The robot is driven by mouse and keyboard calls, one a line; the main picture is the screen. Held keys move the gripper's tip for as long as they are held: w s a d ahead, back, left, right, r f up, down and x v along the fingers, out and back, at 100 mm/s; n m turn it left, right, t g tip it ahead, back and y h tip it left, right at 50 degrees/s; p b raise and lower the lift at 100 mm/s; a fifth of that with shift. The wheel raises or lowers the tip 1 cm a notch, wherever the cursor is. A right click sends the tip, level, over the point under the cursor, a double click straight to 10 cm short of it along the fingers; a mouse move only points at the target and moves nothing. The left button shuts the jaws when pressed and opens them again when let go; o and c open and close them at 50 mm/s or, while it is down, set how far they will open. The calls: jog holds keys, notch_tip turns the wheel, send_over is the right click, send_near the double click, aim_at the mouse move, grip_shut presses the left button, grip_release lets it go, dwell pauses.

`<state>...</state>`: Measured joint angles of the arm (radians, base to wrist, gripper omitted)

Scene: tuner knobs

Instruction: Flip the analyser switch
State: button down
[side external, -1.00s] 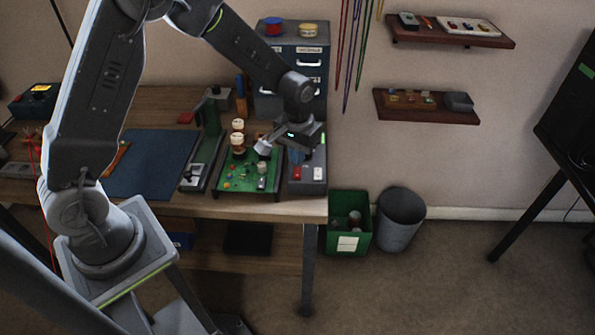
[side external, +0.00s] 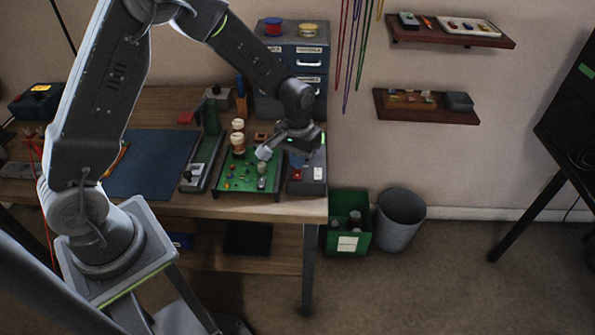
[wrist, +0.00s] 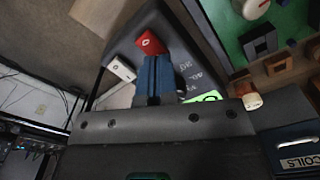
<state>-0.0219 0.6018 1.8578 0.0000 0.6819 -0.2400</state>
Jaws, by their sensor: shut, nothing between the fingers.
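A dark grey box with a red rocker switch (wrist: 151,43) and a white rocker switch (wrist: 122,69) fills the middle of the wrist view. In the side view the box (side external: 308,186) stands at the table's right end, with the red switch (side external: 297,174) and the white one (side external: 318,173) near its front. My gripper (wrist: 154,58) is shut and empty, its blue fingers pointing at the red switch. The tips appear very close to it; contact cannot be told. I cannot read which switch is the analyser's. In the side view my gripper (side external: 297,160) is above the box.
A green board (side external: 245,178) with several knobs and two tall cream-topped parts lies just left of the box. A drawer cabinet (side external: 305,57) stands behind. A green bin (side external: 347,225) and a grey bin (side external: 400,220) are on the floor to the right.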

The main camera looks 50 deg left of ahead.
jog(key=shift+f, duration=0.5)
jog(key=shift+r, duration=3.55)
jog(key=shift+r, duration=0.15)
jog(key=s+r+m+t, duration=0.2)
jog(key=s+r+t, duration=0.1)
jog(key=s+r, duration=0.9)
jog(key=s+d+r+m+t, duration=0.1)
jog(key=s+r, duration=0.3)
jog(key=s, duration=0.6)
jog(key=shift+s+r+t, duration=0.15)
jog(key=shift+s+t, duration=0.15)
jog(key=shift+t, duration=0.5)
